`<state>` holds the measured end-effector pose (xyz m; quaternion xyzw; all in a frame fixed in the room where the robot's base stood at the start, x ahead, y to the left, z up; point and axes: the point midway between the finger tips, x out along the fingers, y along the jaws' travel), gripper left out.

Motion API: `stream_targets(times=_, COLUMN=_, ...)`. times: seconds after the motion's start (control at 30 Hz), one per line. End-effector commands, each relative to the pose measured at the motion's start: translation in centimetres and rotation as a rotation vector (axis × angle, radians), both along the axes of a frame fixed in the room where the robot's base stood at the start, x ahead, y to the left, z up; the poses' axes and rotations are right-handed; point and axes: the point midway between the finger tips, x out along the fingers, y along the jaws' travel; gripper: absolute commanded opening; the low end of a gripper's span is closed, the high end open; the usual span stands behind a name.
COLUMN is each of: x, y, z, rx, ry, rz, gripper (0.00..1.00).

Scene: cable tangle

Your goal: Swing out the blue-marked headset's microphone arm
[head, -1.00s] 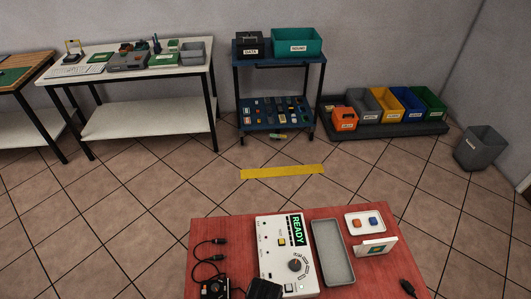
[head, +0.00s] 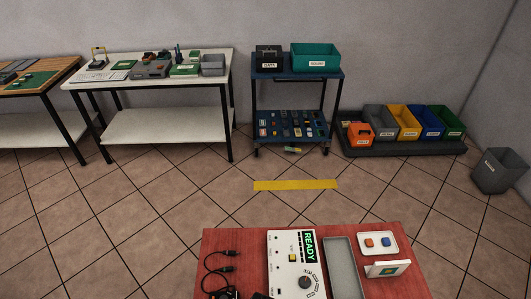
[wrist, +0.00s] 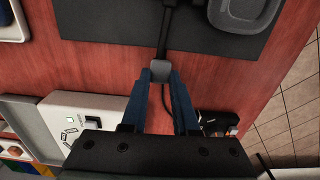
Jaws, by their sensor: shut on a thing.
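In the wrist view my gripper (wrist: 160,76) has its two dark blue fingers shut on a small grey block (wrist: 161,69). A thin dark stem (wrist: 167,35) runs from the block up to the top edge, and a thin cable curves down beside the right finger. A dark grey rounded piece (wrist: 240,12), which looks like a headset ear cup, lies at the top right on a dark mat (wrist: 110,20). No blue mark shows on it, and the rest is cut off. Whether the block and stem are the microphone arm I cannot tell.
The red table (head: 225,250) bears a white READY tester (head: 285,275), a grey tray (head: 342,270), a white dish (head: 378,242) and black cables (head: 222,253) at left. In the wrist view a black item (wrist: 215,122) lies right of the fingers, near the table edge.

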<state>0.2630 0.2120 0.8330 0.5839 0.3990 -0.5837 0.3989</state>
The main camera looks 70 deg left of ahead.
Motion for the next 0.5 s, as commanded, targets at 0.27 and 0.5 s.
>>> stream_targets(times=0.27, x=-0.5, y=0.1, z=0.1, rx=-0.001, ry=0.0, rz=0.073, gripper=0.0)
stream_targets(times=0.5, x=-1.2, y=0.3, z=0.1, rx=-0.001, ry=0.001, rz=0.173, gripper=0.0)
